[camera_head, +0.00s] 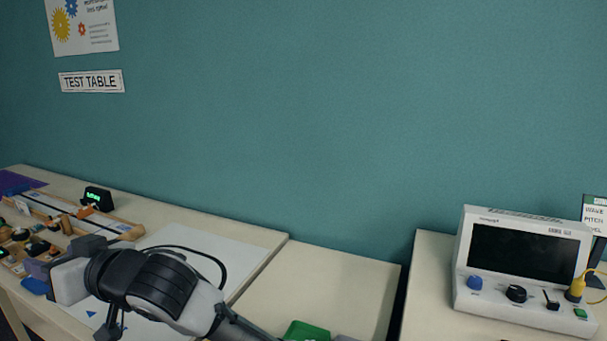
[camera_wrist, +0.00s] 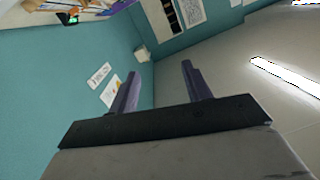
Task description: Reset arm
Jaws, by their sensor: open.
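My arm reaches across the lower left of the head view, over the table with the white board. Its gripper end points left there, and the fingers are hard to make out against the clutter. In the wrist view my gripper (camera_wrist: 160,92) shows two dark fingers spread wide apart, with nothing between them. Beyond the fingers are the teal wall, a wall corner and the ceiling, tilted in the picture. The gripper touches no object that I can see.
The left table holds a white board (camera_head: 225,252), a wooden track (camera_head: 115,227), a small black clock (camera_head: 97,199) and several small parts. A green item (camera_head: 306,331) sits at the lower middle. A white device with a dark screen (camera_head: 522,254) stands right, past a dark gap between tables.

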